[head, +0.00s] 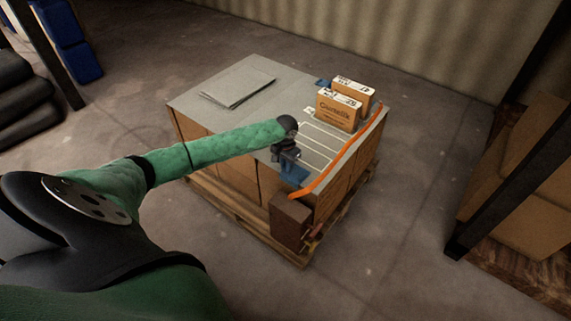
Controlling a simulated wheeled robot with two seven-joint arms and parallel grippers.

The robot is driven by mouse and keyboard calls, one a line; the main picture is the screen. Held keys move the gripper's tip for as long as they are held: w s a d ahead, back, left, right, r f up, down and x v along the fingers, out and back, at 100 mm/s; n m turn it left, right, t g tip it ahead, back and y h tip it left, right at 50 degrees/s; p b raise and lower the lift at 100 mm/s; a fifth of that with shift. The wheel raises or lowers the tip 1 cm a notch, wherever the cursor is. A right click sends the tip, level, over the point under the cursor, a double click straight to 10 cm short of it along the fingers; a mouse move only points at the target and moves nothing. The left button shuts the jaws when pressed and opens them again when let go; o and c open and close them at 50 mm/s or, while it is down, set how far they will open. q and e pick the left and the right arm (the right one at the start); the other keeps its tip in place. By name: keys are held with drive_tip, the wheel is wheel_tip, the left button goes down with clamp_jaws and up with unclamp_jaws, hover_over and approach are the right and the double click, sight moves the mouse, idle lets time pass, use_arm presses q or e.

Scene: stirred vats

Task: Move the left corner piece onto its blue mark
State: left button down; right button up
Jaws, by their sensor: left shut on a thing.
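My left gripper (287,153) is over the near corner of the grey-topped load (205,95). It is shut on a small dark piece, which I take as the left corner piece; the gripper hides most of it and its outline is hard to make out. A blue mark (295,173) lies on the top just below and beside the gripper, near the front edge. I cannot tell whether the held piece touches the top. My right gripper is not in view.
Two printed cartons (340,110) stand on the top's right part. White outlines (322,140) lie before them. An orange strap (345,153) runs along the right edge. A dark brown block (290,220) sits at the near corner below. Open floor (400,230) surrounds the pallet.

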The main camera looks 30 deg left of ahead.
use_arm(q)
drive_tip(key=c, duration=1.4)
unclamp_jaws()
